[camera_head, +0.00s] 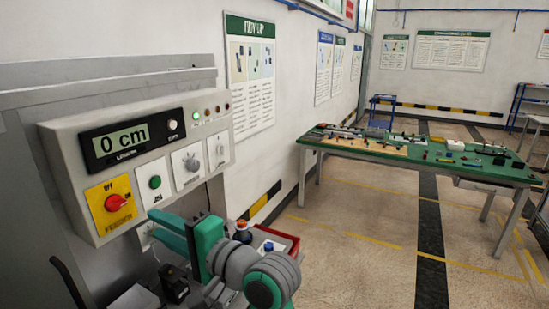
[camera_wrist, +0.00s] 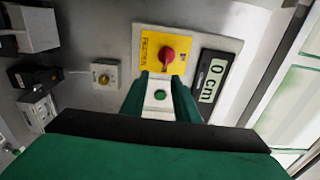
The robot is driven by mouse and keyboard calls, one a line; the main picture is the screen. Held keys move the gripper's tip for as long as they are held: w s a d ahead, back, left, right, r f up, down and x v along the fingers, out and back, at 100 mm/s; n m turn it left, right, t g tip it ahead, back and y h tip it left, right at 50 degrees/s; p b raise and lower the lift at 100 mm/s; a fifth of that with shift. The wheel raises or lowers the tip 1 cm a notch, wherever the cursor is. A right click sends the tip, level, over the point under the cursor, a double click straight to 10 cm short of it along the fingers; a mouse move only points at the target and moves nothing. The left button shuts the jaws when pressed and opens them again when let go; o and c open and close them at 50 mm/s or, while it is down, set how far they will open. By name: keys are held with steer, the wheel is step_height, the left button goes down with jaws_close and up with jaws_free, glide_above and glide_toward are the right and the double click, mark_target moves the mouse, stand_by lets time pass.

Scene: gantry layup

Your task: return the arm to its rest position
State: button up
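My gripper (camera_head: 168,230) is at the lower left in the head view, its green fingers pointing toward the wall side just below the control panel (camera_head: 215,148). My arm bends in front of the panel at the bottom of the picture. In the wrist view, the fingers of my gripper (camera_wrist: 161,84) stand apart with nothing between them. A green button (camera_wrist: 160,95) shows through the gap, and a red knob on a yellow plate (camera_wrist: 176,46) lies just beyond the fingertips. I cannot tell the exact distance to the panel.
A red bin (camera_head: 281,238) with bottles sits behind my arm. A small black device (camera_head: 174,284) is below my gripper. A green-topped table (camera_head: 440,160) with many parts stands at the right. The floor between is clear.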

steer(key=w+d+f+m+t+h, duration=0.1)
steer(key=w+d+f+t, duration=0.1)
steer(key=f, duration=0.4)
steer(key=w+d+f+m+t+h, duration=0.1)
steer(key=d+f+t, duration=0.1)
steer(key=f, duration=0.4)
steer(key=s+d+f+m+t+h, duration=0.1)
steer(key=s+d+f+h, duration=0.2)
steer(key=f, duration=0.5)
steer(key=s+d+f+t+h, duration=0.2)
steer(key=d+f+h, duration=0.1)
steer(key=d+f, duration=0.35)
steer(key=s+d+f+m+t+h, duration=0.1)
steer(key=s+d+f+h, duration=0.2)
steer(key=f, duration=0.5)
steer(key=s+d+f+n+h, duration=0.2)
steer(key=s+d+f, duration=0.2)
steer(key=s, duration=0.3)
steer(key=s+d+f+n+h, duration=0.2)
steer(key=s+d+f, duration=0.25)
steer(key=s, duration=0.35)
steer(key=s+d+r+n+h, duration=0.1)
steer(key=s+n, duration=0.4)
steer(key=s, duration=0.9)
steer(key=shift+d+r, duration=0.25)
steer(key=shift+r, duration=0.45)
steer(key=shift+s, duration=0.1)
